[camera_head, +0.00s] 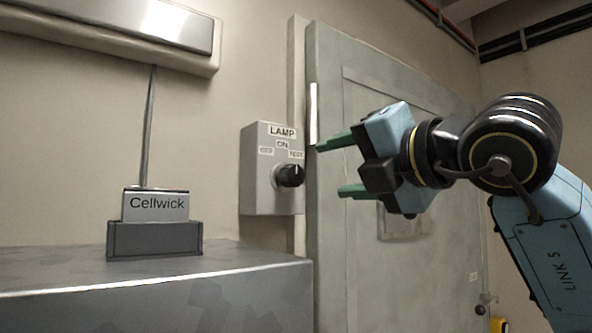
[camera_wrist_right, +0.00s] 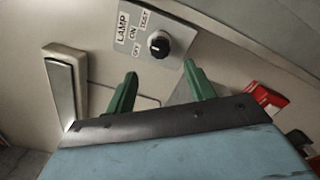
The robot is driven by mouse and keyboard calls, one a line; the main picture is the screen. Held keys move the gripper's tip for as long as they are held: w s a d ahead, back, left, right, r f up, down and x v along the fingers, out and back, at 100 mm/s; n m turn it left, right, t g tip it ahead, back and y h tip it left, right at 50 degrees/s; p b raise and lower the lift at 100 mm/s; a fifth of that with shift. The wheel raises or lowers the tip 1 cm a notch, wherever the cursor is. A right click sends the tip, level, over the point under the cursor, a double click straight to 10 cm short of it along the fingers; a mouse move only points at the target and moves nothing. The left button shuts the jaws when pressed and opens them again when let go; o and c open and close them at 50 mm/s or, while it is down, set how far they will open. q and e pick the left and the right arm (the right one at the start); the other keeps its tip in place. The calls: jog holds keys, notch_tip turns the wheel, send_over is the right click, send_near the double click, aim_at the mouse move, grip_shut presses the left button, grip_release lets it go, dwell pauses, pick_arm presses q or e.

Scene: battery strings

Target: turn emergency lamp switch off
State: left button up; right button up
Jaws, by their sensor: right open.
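The lamp switch box (camera_head: 258,192) is a grey box on the wall, labelled LAMP, with OFF, ON and TEST marks around a black round knob (camera_head: 289,175). A pale mark shows on the knob's upper right; I cannot tell for sure which label it points to. My right gripper (camera_head: 330,170) is open and empty to the right of the knob, apart from it. In the right wrist view the knob (camera_wrist_right: 158,44) shows beyond and between the two green fingers (camera_wrist_right: 161,77). My left gripper is not in view.
A lamp fixture (camera_head: 150,30) with a bright panel hangs upper left, a conduit below it. A Cellwick-labelled unit (camera_head: 155,206) stands on a grey metal cabinet top (camera_head: 150,280). A grey door (camera_head: 360,100) lies behind my right arm. A red object (camera_wrist_right: 262,100) shows in the wrist view.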

aim_at(297, 176)
jog(key=p+x, duration=0.3)
jog(key=x, duration=0.7)
jog(key=shift+p, duration=0.3)
jog(key=shift+w+a, duration=0.3)
jog(key=shift+w, duration=0.15)
jog(key=c, duration=1)
jog(key=shift+o, duration=0.2)
jog(key=shift+f, duration=0.1)
